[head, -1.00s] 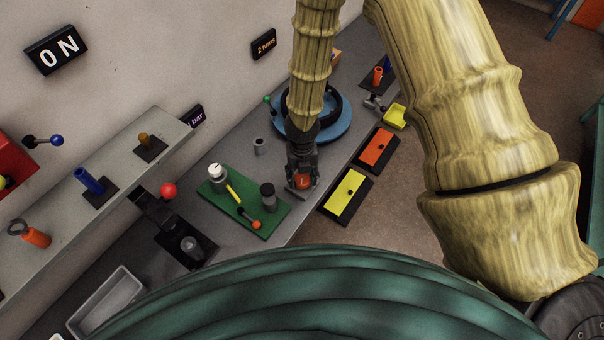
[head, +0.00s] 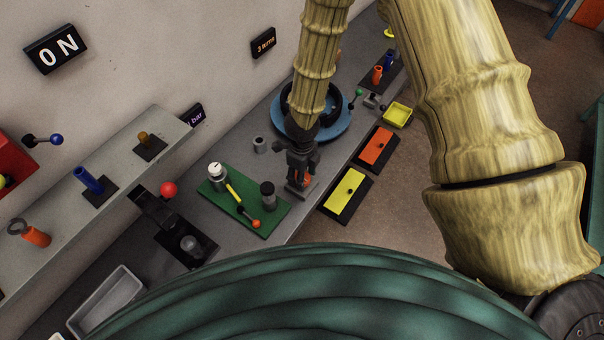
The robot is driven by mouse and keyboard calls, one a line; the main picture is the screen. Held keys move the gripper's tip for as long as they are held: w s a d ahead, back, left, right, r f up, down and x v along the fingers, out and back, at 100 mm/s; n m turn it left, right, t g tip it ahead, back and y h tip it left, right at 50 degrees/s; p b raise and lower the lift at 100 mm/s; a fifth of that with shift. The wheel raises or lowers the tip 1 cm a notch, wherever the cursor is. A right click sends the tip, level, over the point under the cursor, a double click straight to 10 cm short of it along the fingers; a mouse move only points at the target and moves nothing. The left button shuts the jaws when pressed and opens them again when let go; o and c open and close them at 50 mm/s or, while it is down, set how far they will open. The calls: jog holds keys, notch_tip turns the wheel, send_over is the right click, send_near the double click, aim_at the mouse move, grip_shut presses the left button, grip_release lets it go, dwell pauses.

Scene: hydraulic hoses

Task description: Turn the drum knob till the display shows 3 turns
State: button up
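The display (head: 263,42) on the wall reads "3 turns". Below it, a blue drum (head: 338,131) with a black ring on top lies on the bench. A small green ball (head: 358,93) on a dark stem stands at the drum's right side. My forearm hides part of the drum.
A green board (head: 228,206) with a white-topped cylinder and an orange-tipped lever is left of my gripper. Yellow (head: 344,194) and orange (head: 376,147) panels lie to the right. A grey cup (head: 260,145) stands close by on the left. A shelf (head: 125,165) projects at left.

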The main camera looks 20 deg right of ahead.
jog(key=shift+n, duration=0.5)
dwell(0.3)
jog(key=o, duration=1)
jog(key=shift+o, duration=0.2)
notch_tip(320, 180, up, 12)
dwell(0.4)
